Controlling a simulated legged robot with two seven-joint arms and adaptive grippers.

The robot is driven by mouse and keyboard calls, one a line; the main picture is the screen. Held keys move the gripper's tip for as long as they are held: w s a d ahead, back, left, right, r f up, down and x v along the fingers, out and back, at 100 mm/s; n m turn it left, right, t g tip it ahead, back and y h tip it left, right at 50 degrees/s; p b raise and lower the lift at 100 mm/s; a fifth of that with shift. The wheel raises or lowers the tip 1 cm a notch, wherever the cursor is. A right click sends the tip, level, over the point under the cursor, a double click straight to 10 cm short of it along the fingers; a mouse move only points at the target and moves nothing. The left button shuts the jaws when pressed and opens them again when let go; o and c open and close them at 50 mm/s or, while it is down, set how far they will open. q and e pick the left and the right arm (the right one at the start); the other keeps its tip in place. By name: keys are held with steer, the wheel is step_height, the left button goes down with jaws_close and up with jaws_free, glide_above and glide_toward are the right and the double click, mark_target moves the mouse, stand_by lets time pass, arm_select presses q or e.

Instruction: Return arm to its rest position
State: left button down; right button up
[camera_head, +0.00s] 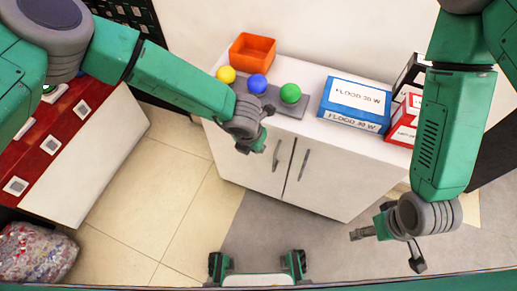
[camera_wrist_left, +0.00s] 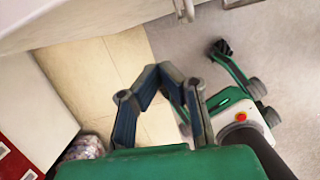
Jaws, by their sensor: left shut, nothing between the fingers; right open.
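My left arm (camera_head: 180,82) is green and reaches in from the left in the head view. My left gripper (camera_head: 260,144) is over the front edge of the white cabinet, near its door handles. In the left wrist view its fingertips (camera_wrist_left: 158,76) meet with nothing between them. My right arm (camera_head: 443,130) hangs down at the right in the head view. My right gripper (camera_head: 387,250) is open and empty, over the grey floor in front of the cabinet.
The white cabinet (camera_head: 312,165) carries an orange bin (camera_head: 252,52), yellow (camera_head: 226,74), blue (camera_head: 257,83) and green (camera_head: 290,93) balls, and a blue-white box (camera_head: 356,101). A red-topped counter (camera_head: 62,128) stands left. A mottled bag (camera_head: 35,252) lies at the lower left. Floor between is clear.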

arm_select(q)
steer(key=v, duration=0.5)
steer(key=shift+s+d+r, duration=0.1)
steer(key=shift+s+r, duration=0.1)
steer(key=shift+r, duration=0.1)
steer(key=s+a+f+m+g+y, duration=0.1)
steer(key=s+a+f+m, duration=0.1)
steer(key=s+a+m, duration=2.2)
steer(key=a+m, duration=0.4)
steer(key=m, duration=0.2)
steer(key=shift+s+f+m+g, duration=0.2)
steer(key=shift+f+m+g, duration=0.1)
steer(key=shift+m+g, duration=0.1)
